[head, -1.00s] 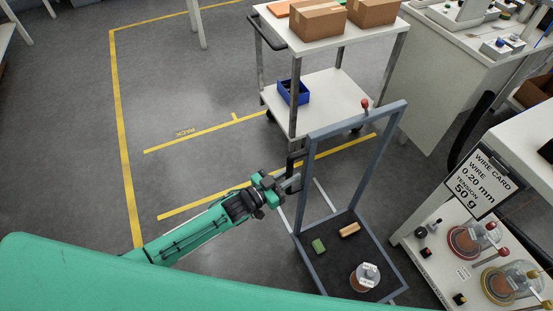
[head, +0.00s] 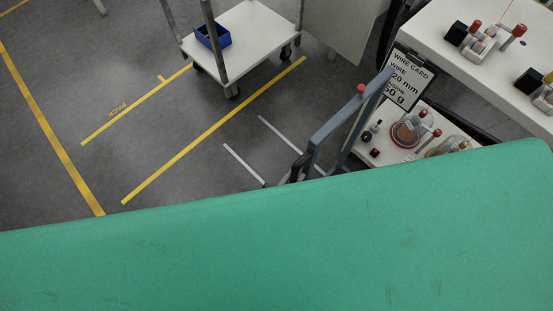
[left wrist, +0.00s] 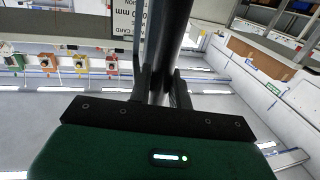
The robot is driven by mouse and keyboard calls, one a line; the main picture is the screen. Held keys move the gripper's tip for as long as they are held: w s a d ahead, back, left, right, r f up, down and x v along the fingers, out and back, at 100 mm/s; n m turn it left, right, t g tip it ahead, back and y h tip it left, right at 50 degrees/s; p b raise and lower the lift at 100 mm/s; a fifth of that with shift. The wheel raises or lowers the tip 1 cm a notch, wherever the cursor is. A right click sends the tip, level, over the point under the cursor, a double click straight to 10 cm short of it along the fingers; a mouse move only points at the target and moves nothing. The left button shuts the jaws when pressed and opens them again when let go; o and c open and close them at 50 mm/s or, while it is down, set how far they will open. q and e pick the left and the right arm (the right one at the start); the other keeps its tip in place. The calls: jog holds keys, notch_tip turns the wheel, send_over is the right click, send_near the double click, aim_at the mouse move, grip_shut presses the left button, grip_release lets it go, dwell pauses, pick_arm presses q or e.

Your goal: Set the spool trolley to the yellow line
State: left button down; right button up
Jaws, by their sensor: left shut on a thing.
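The spool trolley's blue-grey push frame (head: 332,128) rises at the centre right of the head view; its deck and load are hidden behind my green body shell. The nearest yellow line (head: 213,130) runs diagonally across the floor, left of the frame and apart from it. In the left wrist view, my left gripper (left wrist: 161,92) is shut around a dark upright bar (left wrist: 168,45), which appears to be the trolley's handle. The head view hides most of this gripper. My right gripper is in neither view.
A white cart (head: 255,38) with a blue bin (head: 213,37) stands beyond the yellow line. Another yellow line marked PACK (head: 135,105) lies farther left. Two pale floor strips (head: 290,145) lie beside the trolley. A bench (head: 480,70) and wire card (head: 410,82) are close on the right.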

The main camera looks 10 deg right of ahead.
pick_arm(q)
jog(key=s+d, duration=0.1)
jog(key=s, duration=0.1)
jog(key=s+d, duration=0.1)
jog(key=s, duration=0.1)
jog(key=shift+d, duration=0.4)
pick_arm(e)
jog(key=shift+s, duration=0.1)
pick_arm(q)
jog(key=c, duration=1.3)
grip_release()
jog(key=shift+c, duration=0.2)
jog(key=shift+s+a, duration=0.1)
jog(key=shift+a, duration=0.05)
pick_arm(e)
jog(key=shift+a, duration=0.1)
